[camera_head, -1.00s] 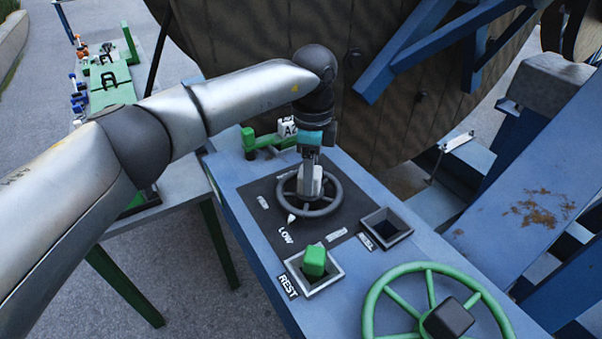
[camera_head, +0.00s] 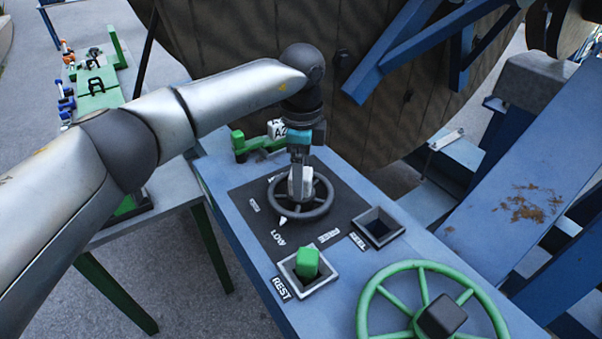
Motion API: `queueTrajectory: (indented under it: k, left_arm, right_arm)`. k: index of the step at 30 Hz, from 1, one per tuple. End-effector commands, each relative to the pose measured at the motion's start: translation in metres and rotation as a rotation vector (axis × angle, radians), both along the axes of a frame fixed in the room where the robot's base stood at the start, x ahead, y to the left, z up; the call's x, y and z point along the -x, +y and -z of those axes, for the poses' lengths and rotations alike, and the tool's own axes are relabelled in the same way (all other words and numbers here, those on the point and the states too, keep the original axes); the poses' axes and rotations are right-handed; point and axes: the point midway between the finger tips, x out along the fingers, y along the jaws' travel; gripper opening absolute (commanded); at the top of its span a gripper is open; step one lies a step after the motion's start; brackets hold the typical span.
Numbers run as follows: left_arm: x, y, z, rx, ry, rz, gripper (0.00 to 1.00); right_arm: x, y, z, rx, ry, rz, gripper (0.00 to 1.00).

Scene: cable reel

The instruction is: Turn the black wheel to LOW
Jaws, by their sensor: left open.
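The black wheel (camera_head: 318,208) lies on a dark panel (camera_head: 247,212) on the blue console. A white pointer (camera_head: 283,221) at its near-left rim points towards the printed LOW label (camera_head: 278,238). The FREE label (camera_head: 328,235) is to the right of LOW. My left gripper (camera_head: 300,190) reaches straight down over the wheel's middle, by its pale hub. Its fingers are open, and it hides part of the hub; whether it touches the wheel I cannot tell. My right gripper is not in view.
A green block (camera_head: 307,262) sits in the REST socket; the REEL socket (camera_head: 379,227) looks empty. A large green handwheel (camera_head: 365,313) is at the near right. A green bracket with a white A2 tag (camera_head: 277,130) stands behind my gripper. The big wooden reel (camera_head: 240,45) rises behind.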

Motion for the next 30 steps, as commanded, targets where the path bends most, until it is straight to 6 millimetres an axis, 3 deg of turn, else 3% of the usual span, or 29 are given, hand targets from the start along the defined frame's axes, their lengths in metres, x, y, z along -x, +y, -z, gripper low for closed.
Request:
queueTrajectory:
  k: [5, 18, 24, 30]
  left_arm:
    - [-0.001, 0.0, -0.029, 0.002, -0.006, 0.0, 0.85]
    - [0.0, 0.0, -0.127, 0.0, -0.004, -0.002, 0.85]
    - [0.0, 0.0, -0.146, 0.0, -0.003, -0.001, 0.85]
    - [0.0, 0.0, -0.149, 0.0, -0.001, 0.0, 0.85]
  right_arm:
    - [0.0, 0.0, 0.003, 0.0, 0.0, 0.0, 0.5]
    - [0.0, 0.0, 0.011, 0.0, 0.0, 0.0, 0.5]
    - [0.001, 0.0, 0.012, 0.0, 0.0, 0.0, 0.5]
    - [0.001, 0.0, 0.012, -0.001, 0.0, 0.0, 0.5]
